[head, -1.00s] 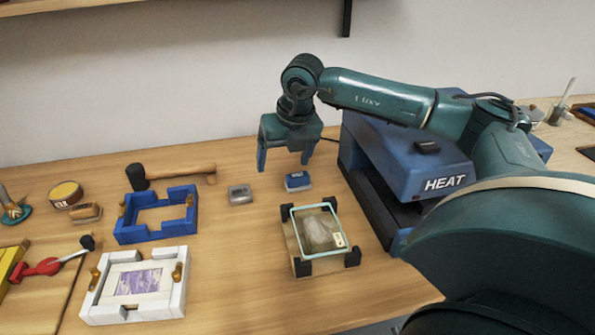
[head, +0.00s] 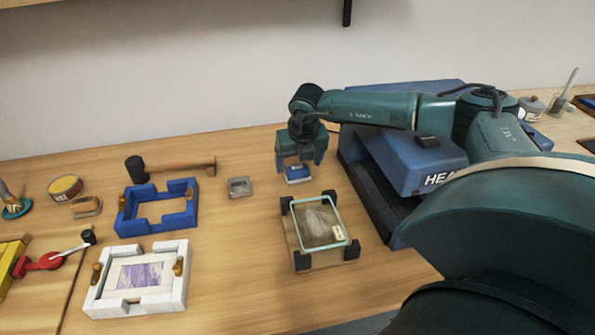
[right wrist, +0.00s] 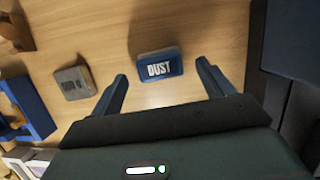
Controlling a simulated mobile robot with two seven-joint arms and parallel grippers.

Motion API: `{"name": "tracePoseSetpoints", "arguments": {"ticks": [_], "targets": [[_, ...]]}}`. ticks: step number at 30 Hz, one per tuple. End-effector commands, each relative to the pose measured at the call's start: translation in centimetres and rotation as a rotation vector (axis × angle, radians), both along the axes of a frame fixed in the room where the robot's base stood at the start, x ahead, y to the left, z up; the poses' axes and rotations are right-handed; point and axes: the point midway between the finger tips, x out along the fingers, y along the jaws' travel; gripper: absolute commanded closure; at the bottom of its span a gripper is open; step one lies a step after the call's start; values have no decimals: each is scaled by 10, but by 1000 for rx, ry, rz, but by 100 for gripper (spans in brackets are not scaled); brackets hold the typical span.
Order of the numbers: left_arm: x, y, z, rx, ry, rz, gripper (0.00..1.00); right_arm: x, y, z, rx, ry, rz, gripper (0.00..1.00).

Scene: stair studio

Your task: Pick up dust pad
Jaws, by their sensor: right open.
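The dust pad (head: 298,174) is a small blue block with a pale base, lying on the table beside the blue heat press. In the right wrist view the dust pad (right wrist: 159,66) shows its "DUST" label, ahead of and between my fingertips. My right gripper (head: 299,170) is open and above the pad, its two fingers on either side of it in the head view. In the right wrist view the right gripper (right wrist: 162,82) is empty, and the pad lies beyond its tips. My left gripper is not in view.
A grey block (head: 240,187) lies left of the pad. A glass-covered frame (head: 320,223) with black corners stands in front. The heat press (head: 405,165) is close on the right. A blue frame (head: 157,224), white frame (head: 138,305) and mallet (head: 180,167) lie left.

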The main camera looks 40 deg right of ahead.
Motion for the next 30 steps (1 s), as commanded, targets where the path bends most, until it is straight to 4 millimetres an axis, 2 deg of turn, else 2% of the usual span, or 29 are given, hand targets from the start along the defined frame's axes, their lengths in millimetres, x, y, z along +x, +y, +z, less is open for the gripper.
{"name": "tracePoseSetpoints", "arguments": {"ticks": [4, 12, 30], "targets": [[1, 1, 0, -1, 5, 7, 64, 4, -2, -16, 1, 2, 0, 20], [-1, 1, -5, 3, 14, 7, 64, 6, -2, -20, 1, -1, -1, 20], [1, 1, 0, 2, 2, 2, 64, 6, -2, -19, 1, -1, -1, 68]]}}
